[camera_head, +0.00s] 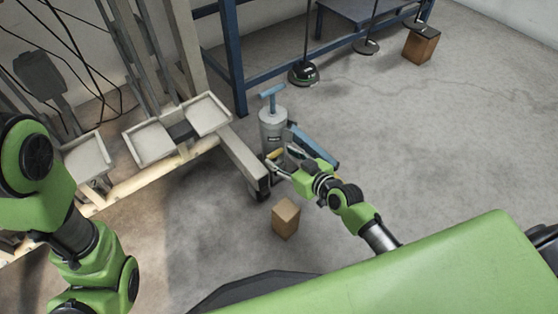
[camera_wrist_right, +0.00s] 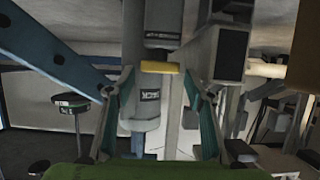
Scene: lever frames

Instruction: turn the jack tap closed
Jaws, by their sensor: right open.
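The jack (camera_head: 273,128) is a grey upright cylinder with a blue T-shaped handle on top, standing on the floor. Its tap (camera_head: 275,154) is a small yellow bar low on the side facing me. In the right wrist view the yellow tap (camera_wrist_right: 160,67) lies crosswise in front of the jack's grey body (camera_wrist_right: 146,105). My right gripper (camera_head: 279,160) is open at the tap; in the wrist view its fingers (camera_wrist_right: 163,92) stand apart on either side of the tap's line. I cannot tell whether they touch it. My left arm shows, but its gripper is out of view.
A blue lever (camera_head: 318,148) sticks out from the jack to the right, close to my right gripper. A grey beam (camera_head: 243,163) stands close on the left. A cardboard box (camera_head: 286,218) is on the floor in front.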

